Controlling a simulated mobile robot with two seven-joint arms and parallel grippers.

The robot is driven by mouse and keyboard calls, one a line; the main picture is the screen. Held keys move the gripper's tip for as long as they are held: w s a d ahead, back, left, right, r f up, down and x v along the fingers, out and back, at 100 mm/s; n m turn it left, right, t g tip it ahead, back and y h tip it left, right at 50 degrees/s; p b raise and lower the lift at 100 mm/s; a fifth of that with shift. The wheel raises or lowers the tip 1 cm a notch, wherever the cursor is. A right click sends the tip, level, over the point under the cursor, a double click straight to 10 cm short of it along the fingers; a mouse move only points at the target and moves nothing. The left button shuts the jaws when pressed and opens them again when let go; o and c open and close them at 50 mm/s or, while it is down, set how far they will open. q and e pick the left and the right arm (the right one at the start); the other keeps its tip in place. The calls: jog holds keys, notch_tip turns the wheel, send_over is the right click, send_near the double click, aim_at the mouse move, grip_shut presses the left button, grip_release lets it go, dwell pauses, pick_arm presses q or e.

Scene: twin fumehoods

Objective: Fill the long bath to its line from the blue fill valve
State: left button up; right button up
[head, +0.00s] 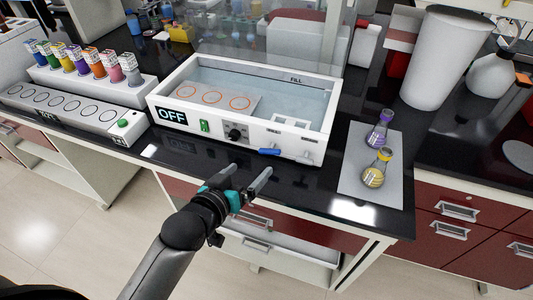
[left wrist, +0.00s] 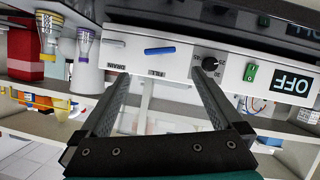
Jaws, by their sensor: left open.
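The long bath (head: 290,141) is a white open tank on the black bench, with clear bluish water inside. A FILL mark (head: 296,80) shows on its back wall; I cannot tell the water level against it. The blue fill valve (head: 269,152) is a small lever low on the front panel, and it lies across the panel above the FILL label in the left wrist view (left wrist: 159,50). My left gripper (head: 250,172) is open and empty in front of the panel, just short of the blue lever. Its fingers point at the panel in the left wrist view (left wrist: 160,76). My right gripper is not in view.
A pale drain lever (head: 307,155) sits right of the blue one. A dial (head: 235,134), green switch (head: 205,126) and OFF display (head: 172,116) are to the left. Purple (head: 379,135) and yellow (head: 375,172) flasks stand on a grey mat at right. A bottle rack (head: 90,85) stands left.

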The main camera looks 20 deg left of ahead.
aim_at(268, 152)
pick_arm(q)
jog(key=b+x, duration=0.1)
jog(key=x, duration=1)
jog(key=shift+b, duration=0.4)
jog(key=shift+c, duration=0.4)
jog(key=c, duration=1.2)
jog(key=shift+o, duration=0.2)
jog(key=shift+d+r+m+y+p, duration=0.15)
jog(key=shift+m+y+p, duration=0.3)
jog(key=shift+p, duration=0.75)
jog(key=shift+m+y+p, duration=0.25)
jog(key=shift+m+p, duration=0.15)
jog(key=shift+m, duration=0.25)
jog(key=o, duration=1.2)
jog(key=shift+o, duration=0.2)
